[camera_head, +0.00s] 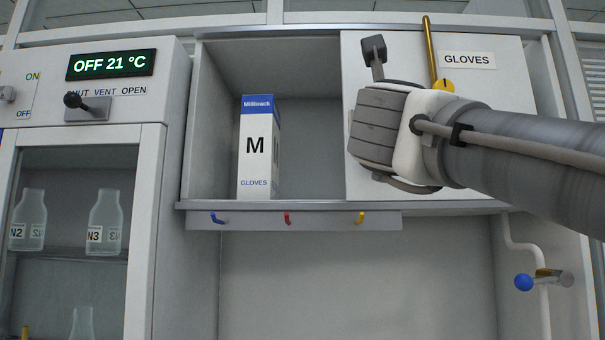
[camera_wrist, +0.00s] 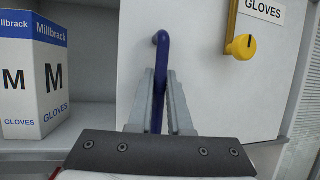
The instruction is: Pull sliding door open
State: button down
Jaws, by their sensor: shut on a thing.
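The white sliding door (camera_head: 510,110) with a GLOVES label covers the right part of the upper cabinet. The door also fills the middle of the wrist view (camera_wrist: 205,75). Its blue bar handle (camera_wrist: 161,55) stands upright near the door's left edge. My gripper (camera_wrist: 160,80) is shut on this handle, with one grey finger on each side. In the head view my wrist hides the handle and the fingers. The left part of the cabinet stands uncovered, with a white and blue GLOVES box (camera_head: 258,148) marked M inside.
A yellow knob (camera_wrist: 241,47) sits on the door under its label. Several coloured hooks (camera_head: 288,218) hang on a rail below the cabinet. A glass-fronted cabinet with bottles (camera_head: 104,222) stands left. A pipe with a blue-ended valve (camera_head: 524,282) is low right.

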jog(key=c, duration=0.8)
grip_release()
jog(key=shift+c, duration=0.2)
jog(key=shift+s+f, duration=0.1)
